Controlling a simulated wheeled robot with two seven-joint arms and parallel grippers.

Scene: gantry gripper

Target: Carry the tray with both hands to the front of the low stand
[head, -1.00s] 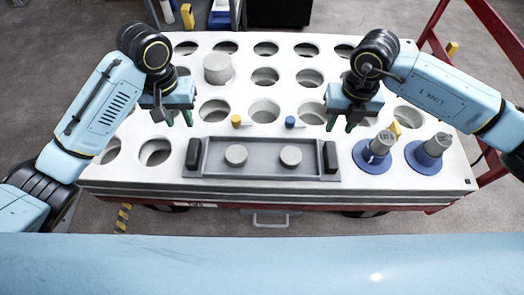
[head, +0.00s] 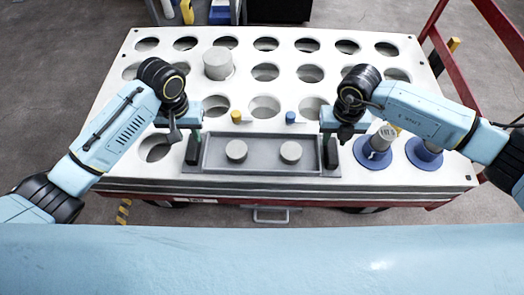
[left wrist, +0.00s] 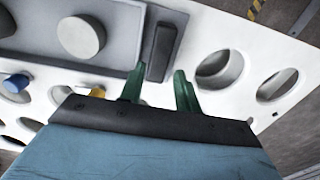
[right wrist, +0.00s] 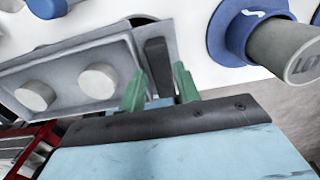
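The grey tray (head: 262,168) lies on the white holed top, with two light round pucks (head: 236,150) (head: 291,152) in it. It has a black upright handle at each end, the left one (head: 193,149) and the right one (head: 331,153). My left gripper (left wrist: 160,88) is open, its green fingers apart at the near end of the left handle (left wrist: 162,50). My right gripper (right wrist: 160,88) is open, its green fingers on either side of the right handle's end (right wrist: 158,62). Neither visibly grips. I cannot make out a low stand.
The white top (head: 105,125) has rows of round holes. A light cylinder (head: 218,64) stands in one. Two blue-flanged cylinders (head: 378,145) (head: 428,150) stand right of the tray. Small yellow (head: 236,117) and blue (head: 290,118) pieces sit behind it. A red rail (head: 497,35) is at right.

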